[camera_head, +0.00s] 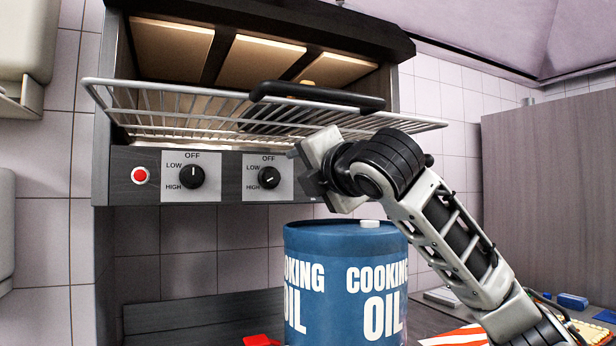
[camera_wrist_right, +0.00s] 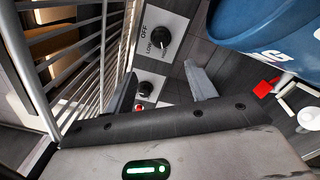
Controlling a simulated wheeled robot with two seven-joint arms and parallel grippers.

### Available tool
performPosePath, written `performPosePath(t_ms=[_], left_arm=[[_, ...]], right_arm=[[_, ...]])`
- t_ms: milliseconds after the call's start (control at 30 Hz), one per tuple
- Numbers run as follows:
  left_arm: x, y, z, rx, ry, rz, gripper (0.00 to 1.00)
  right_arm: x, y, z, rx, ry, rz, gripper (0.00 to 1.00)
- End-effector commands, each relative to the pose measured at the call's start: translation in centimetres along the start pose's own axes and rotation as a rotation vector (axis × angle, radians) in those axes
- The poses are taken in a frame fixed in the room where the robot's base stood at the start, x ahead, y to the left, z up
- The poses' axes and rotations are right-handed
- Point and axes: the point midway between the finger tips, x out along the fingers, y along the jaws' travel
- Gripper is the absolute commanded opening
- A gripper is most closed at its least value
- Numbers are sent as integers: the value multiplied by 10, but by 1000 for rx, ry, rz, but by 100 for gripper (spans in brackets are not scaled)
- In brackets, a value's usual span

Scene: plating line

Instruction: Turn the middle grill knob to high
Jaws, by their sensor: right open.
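The grill's front panel shows a left knob (camera_head: 192,176) with its mark at OFF. The middle knob (camera_head: 269,178) is to its right, beside OFF, LOW and HIGH labels. Its mark looks turned away from OFF, but the exact setting is too small to tell. My right gripper (camera_head: 298,155) is just right of the middle knob and hides the panel beyond. In the right wrist view the middle knob (camera_wrist_right: 160,46) lies ahead of the open, empty fingers, apart from them; the left knob (camera_wrist_right: 145,90) shows between them. My left gripper is not in view.
A wire rack (camera_head: 180,105) with a black handle (camera_head: 330,97) juts out above the knobs, close to my right gripper. A blue cooking oil drum (camera_head: 345,275) stands below. A red button (camera_head: 140,175) is at the panel's left end.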

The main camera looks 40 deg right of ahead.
Motion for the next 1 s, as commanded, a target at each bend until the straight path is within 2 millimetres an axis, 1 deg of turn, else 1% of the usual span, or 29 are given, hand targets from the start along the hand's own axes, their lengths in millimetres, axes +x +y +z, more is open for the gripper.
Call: performPosePath(t_ms=[467, 567, 667, 767, 800, 867, 900, 967, 1000], left_arm=[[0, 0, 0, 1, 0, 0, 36], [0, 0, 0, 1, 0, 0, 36], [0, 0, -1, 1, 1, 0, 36], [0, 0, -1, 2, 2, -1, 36], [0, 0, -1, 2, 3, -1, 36], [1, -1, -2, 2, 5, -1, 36], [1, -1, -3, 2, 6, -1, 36], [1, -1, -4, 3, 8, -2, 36], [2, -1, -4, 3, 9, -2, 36]], right_arm=[[0, 0, 0, 0, 0, 1, 56], [3, -3, -8, 7, 12, -6, 56], [13, -19, -38, 40, 60, -33, 56], [25, -50, -92, 114, 140, -92, 56], [28, -66, -117, 159, 175, -123, 56], [29, -93, -155, 234, 228, -178, 56], [27, -112, -180, 290, 258, -218, 56], [21, -141, -214, 378, 298, -285, 56], [15, -161, -235, 440, 318, -334, 56]])
